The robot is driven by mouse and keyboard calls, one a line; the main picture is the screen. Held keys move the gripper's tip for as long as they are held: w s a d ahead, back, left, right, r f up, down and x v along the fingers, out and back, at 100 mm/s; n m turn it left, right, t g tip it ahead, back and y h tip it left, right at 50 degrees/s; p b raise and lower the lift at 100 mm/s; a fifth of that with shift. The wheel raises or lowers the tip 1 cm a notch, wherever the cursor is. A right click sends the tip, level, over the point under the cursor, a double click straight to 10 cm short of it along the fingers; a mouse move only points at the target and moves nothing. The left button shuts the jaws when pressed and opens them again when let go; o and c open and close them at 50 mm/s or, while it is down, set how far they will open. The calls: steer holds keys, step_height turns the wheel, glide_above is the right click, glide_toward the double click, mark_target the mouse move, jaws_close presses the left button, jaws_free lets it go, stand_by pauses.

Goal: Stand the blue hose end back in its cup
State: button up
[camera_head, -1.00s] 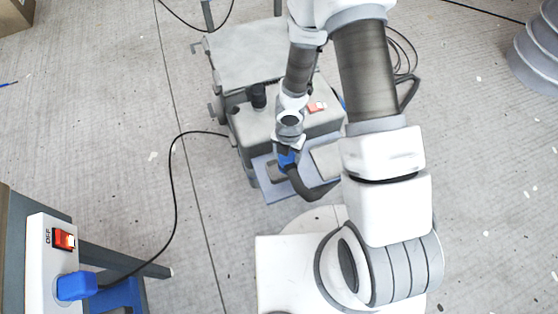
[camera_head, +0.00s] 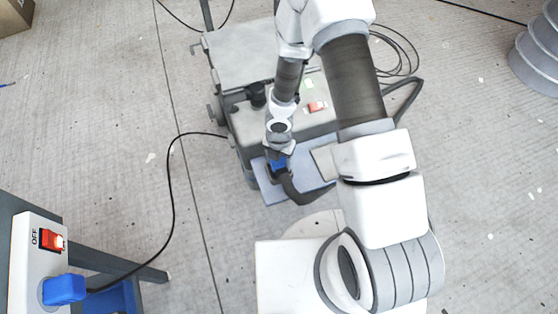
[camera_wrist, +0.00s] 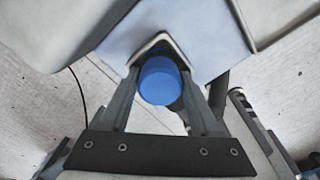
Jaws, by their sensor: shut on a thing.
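My gripper (camera_head: 279,151) is shut on the blue hose end (camera_head: 278,163), in front of the grey machine. A dark hose (camera_head: 296,190) bends from it to the right. In the wrist view the blue hose end (camera_wrist: 160,80) shows as a round blue face between the dark fingers of my gripper (camera_wrist: 160,75). A pale blue-grey surface with a notch lies behind it. In the head view the hose end is over the blue-grey platform (camera_head: 268,191) at the machine's foot; I cannot tell whether they touch. I cannot clearly make out the cup.
The grey machine (camera_head: 240,55) has a black upright cylinder (camera_head: 256,95) and a red switch (camera_head: 317,106) on top. A black cable (camera_head: 172,190) runs from it to a blue plug (camera_head: 63,290) at lower left. Grey ribbed cones (camera_head: 540,50) stand at upper right. Open floor lies left.

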steer(key=o, duration=1.2)
steer(key=shift+f, duration=0.1)
steer(key=w+d+r+m+t+h+p, duration=0.15)
steer(key=d+r+m, duration=0.3)
steer(key=r, duration=0.75)
steer(key=d+r+m+t+h+p, duration=0.1)
steer(key=d+r+m+p, duration=0.3)
steer(key=r, duration=0.8)
steer(key=w+d+r+m+t+h+p, duration=0.15)
steer(key=r+m, duration=0.45)
steer(key=r, duration=0.7)
steer(key=s+r+m+y, duration=0.1)
steer(key=s+r+m, duration=0.4)
steer(key=s+r+m+t+y, duration=0.1)
steer(key=s+r+m, duration=0.4)
steer(key=s+r+m+y, duration=0.2)
steer(key=s+r+m, duration=0.3)
steer(key=shift+s+d+r+m+t, duration=0.2)
steer(key=shift+s+d+m+t, duration=0.05)
steer(key=shift+d+m+t, duration=0.1)
